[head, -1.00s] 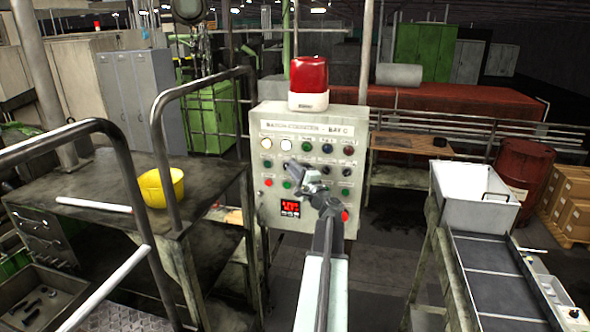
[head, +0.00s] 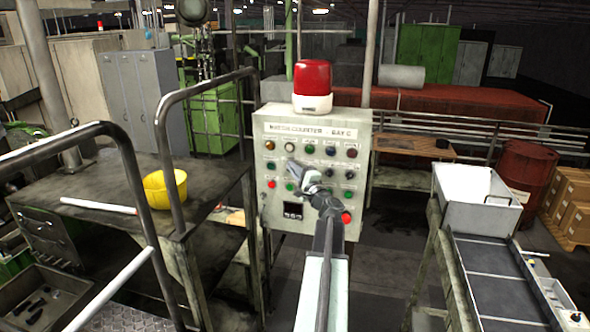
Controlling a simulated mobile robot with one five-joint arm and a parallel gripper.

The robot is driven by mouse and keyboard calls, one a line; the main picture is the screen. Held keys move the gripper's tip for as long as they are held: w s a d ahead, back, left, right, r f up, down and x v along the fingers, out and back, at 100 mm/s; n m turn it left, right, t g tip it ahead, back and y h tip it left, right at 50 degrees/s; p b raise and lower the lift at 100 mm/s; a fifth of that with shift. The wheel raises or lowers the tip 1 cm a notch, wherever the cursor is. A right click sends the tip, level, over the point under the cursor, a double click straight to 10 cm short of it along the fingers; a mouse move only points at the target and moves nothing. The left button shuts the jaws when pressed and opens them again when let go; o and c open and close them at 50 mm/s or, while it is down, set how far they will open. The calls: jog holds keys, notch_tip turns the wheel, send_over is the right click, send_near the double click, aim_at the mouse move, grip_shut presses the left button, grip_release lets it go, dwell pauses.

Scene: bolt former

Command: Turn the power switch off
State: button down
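The grey control panel (head: 262,215) stands upright in the middle of the head view, with rows of buttons, knobs and lamps. Its small display (head: 293,211) is dark. I cannot tell which control is the power switch; the labels are too small to read. My gripper (head: 294,166) is in front of the panel's left-centre controls and hides some of them. Whether it touches a control, and whether its fingers are open or shut, is not clear. A red button (head: 346,218) shows just right of my arm.
A red beacon (head: 312,78) sits on the panel's top. A metal table (head: 110,185) with a yellow bowl (head: 165,188) and steel handrails (head: 175,150) stand at left. A white bin (head: 474,190) and conveyor (head: 490,265) stand at right.

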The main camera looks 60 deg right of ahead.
jog(key=shift+w+r, duration=0.1)
jog(key=shift+w, duration=0.1)
jog(key=shift+w, duration=0.25)
jog(key=shift+s, duration=0.15)
jog(key=b+v, duration=0.1)
jog(key=v, duration=0.6)
jog(key=shift+s+a, duration=0.2)
jog(key=shift+s, duration=0.15)
